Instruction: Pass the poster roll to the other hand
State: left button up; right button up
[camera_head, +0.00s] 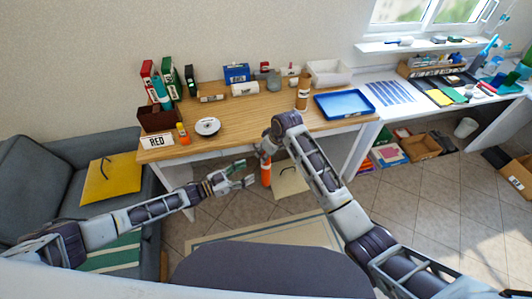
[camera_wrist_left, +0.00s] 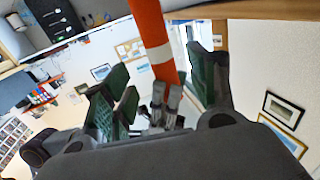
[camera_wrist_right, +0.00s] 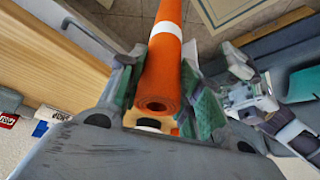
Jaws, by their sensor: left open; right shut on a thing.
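The poster roll is an orange tube with a white band. It hangs below my right gripper (camera_head: 265,150) in the head view, where its orange side (camera_head: 266,174) shows. In the right wrist view the roll (camera_wrist_right: 162,70) lies between the green pads of my right gripper (camera_wrist_right: 165,95), which is shut on it near one end. My left gripper (camera_head: 240,178) is open and empty, just left of the roll. In the left wrist view the roll (camera_wrist_left: 150,35) appears in line with the gap between the open green fingers (camera_wrist_left: 160,85); contact is not visible.
The wooden desk (camera_head: 245,122) stands behind the grippers, with a tape-like disc (camera_head: 207,127), a brown cylinder (camera_head: 303,92) and a blue tray (camera_head: 343,104). A grey sofa (camera_head: 50,175) is at left. Open tiled floor (camera_head: 410,205) lies at right.

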pick_arm(q)
jog(key=shift+v, duration=1.4)
notch_tip(320, 180, down, 8)
jog(key=w+a+n+t+y, duration=0.2)
jog(key=y, duration=0.2)
jog(key=s+a+f+n+g+y, duration=0.1)
jog(key=s+a+f+y, duration=0.25)
jog(key=f, duration=0.45)
jog(key=s+a+f+n+g+y, duration=0.1)
jog(key=s+a+f+n+y, duration=0.1)
jog(key=s+f, duration=0.35)
jog(key=s+a+f+n+y, duration=0.1)
jog(key=s+a+f+y, duration=0.15)
jog(key=f, duration=0.65)
jog(key=s+f+n+g+y, duration=0.1)
jog(key=s+f+g, duration=0.2)
jog(key=s, duration=0.9)
jog(key=s+a+f+n+g+y, duration=0.1)
jog(key=s+f+g, duration=0.2)
jog(key=s+f, duration=0.4)
jog(key=s+f+n+g+y, duration=0.1)
jog(key=s+f, duration=0.4)
jog(key=s, duration=1.3)
jog(key=shift+s+a+f+g, duration=0.2)
jog(key=shift+a+f+g, duration=0.2)
jog(key=shift+g, duration=0.5)
